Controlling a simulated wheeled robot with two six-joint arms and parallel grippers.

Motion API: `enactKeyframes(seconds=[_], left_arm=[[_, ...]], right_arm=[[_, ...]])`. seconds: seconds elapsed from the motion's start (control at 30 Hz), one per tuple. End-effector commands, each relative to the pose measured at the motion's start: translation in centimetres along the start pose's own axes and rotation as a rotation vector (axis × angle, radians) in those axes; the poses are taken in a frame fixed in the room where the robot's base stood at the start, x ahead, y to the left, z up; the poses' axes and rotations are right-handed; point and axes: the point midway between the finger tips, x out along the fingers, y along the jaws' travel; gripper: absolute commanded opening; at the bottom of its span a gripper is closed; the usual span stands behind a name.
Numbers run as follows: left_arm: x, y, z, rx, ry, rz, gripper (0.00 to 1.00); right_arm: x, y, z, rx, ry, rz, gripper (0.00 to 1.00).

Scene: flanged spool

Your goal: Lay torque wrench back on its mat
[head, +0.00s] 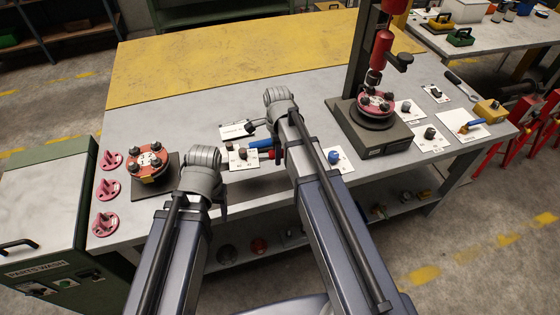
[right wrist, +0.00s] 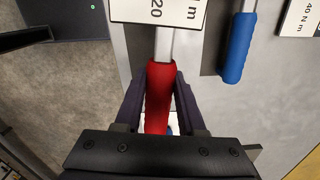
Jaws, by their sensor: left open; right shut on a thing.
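A torque wrench with a red handle (right wrist: 159,90) and a bright metal shaft is between the fingers of my right gripper (right wrist: 162,100), which is shut on the handle. In the head view my right gripper (head: 277,150) is over the front middle of the bench, largely covered by its own arm. A second wrench with a blue handle (right wrist: 238,48) lies beside it, apart from the fingers; its handle also shows in the head view (head: 261,143). My left gripper (head: 222,203) is open near the bench's front edge, mostly hidden by its wrist. I cannot tell which surface is the wrench's mat.
Cards marked 20 N m (right wrist: 158,10) and 40 N m (right wrist: 300,17) are near the wrenches. A flanged spool (head: 148,162) stands at left by pink flanged parts (head: 109,191). A press (head: 370,125) with another spool stands at right. The yellow rear bench area (head: 220,60) is clear.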

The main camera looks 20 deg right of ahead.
Motion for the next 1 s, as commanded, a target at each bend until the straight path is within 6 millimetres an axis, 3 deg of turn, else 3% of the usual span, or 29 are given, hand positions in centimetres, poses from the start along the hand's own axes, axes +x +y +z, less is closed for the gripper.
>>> enactKeyframes(seconds=[0.03,0.2,0.57,1.0], left_arm=[[0.8,0.1,0.0,0.0,0.0,0.0,0.63],[1.2,0.1,-0.1,-0.001,0.0,0.0,0.63],[2.0,0.2,-0.1,-0.001,0.0,0.0,0.63],[5.9,0.6,-0.3,0.0,0.0,0.0,0.63]], right_arm=[[0.8,1.0,-0.1,-0.041,-0.003,0.0,0.0],[1.2,2.0,-0.1,-0.133,-0.005,0.001,0.0],[2.0,1.9,-0.1,-0.142,-0.005,0.001,0.0],[5.9,1.9,-0.2,-0.141,-0.005,0.001,0.0]])
